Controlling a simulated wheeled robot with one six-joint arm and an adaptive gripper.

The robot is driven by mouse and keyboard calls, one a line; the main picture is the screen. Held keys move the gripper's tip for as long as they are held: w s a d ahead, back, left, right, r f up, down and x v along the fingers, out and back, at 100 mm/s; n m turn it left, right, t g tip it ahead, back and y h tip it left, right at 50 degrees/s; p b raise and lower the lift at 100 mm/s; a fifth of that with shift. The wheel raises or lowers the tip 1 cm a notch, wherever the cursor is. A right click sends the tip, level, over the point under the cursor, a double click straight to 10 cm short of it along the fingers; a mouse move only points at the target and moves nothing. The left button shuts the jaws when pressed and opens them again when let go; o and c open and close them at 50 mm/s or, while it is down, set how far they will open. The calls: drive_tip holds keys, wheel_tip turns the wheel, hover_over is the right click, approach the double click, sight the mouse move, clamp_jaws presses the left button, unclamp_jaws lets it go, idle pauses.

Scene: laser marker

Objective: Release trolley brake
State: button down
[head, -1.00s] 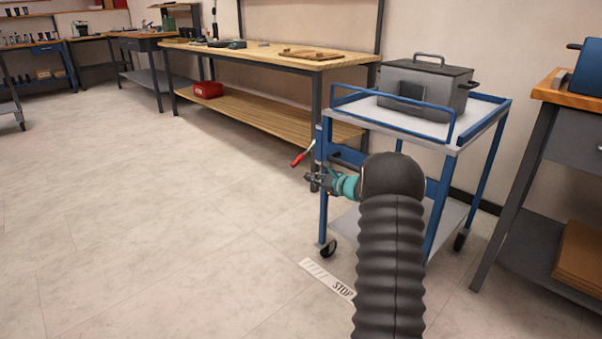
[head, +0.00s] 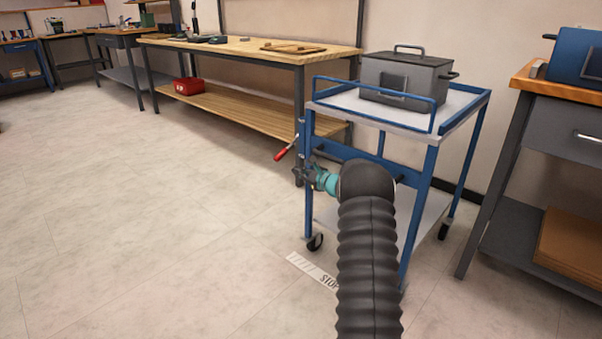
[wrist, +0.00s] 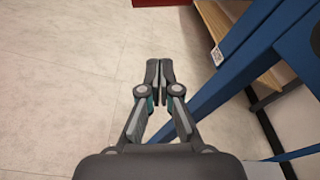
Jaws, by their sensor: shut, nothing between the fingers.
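The blue trolley (head: 427,178) stands right of centre in the head view, with a grey metal box (head: 404,78) on its top shelf. A brake lever with a red grip (head: 281,154) sticks out to the left from the trolley's left post and slopes down. My gripper (head: 298,173) is just below and right of the red grip in the picture, in front of the trolley's left post. In the wrist view my gripper (wrist: 159,75) is shut and empty, with floor behind it and blue trolley bars to its right. The red grip is not clearly seen there.
A long wooden workbench (head: 240,47) with a red box (head: 188,86) on its lower shelf stands behind the trolley. A bench with an orange-brown top (head: 530,84) is at the right. A STOP floor marking (head: 310,268) lies by the trolley's front wheel. The floor at left is clear.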

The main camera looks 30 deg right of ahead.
sight(287, 148)
drive_tip(key=w+a+r, duration=0.2)
drive_tip(key=w+a, duration=0.1)
drive_tip(key=w, duration=0.1)
drive_tip(key=shift+w+r, duration=0.3)
drive_tip(key=shift+r, duration=0.1)
idle(0.4)
drive_tip(key=shift+a, duration=0.15)
drive_tip(key=shift+r, duration=0.1)
